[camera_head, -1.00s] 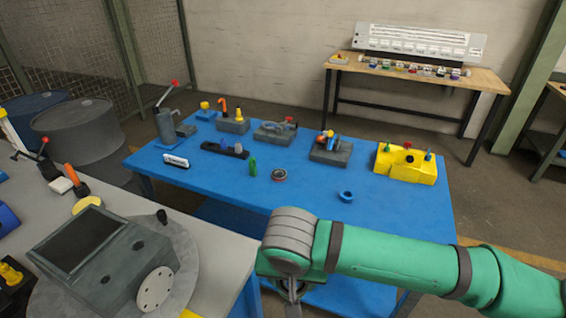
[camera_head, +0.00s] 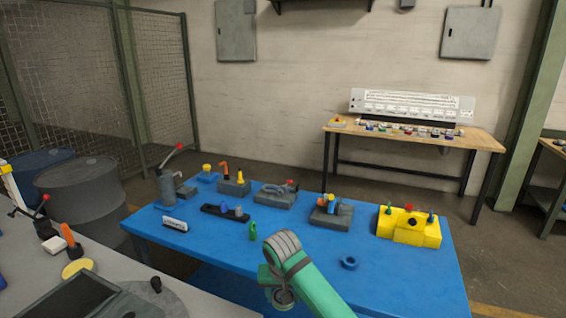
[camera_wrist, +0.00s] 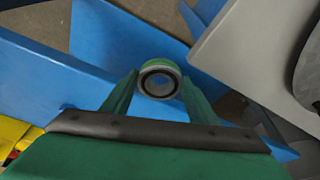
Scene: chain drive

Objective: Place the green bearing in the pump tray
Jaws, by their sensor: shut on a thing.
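The green bearing (camera_wrist: 160,66) is a ring with a green outer rim and a dark inner ring. My gripper (camera_wrist: 158,84) is shut on it, with a finger on each side, in the wrist view. In the head view my gripper (camera_head: 281,292) hangs near the front edge of the blue table, holding the ring low in the picture. I cannot tell which tray is the pump tray.
The blue table (camera_head: 405,277) carries several grey fixture blocks, a yellow block (camera_head: 408,229), a blue ring (camera_head: 349,262), a green upright piece (camera_head: 253,231) and a white sign (camera_head: 175,223). My arm hides the table's front middle. A grey bench (camera_head: 40,262) stands at left.

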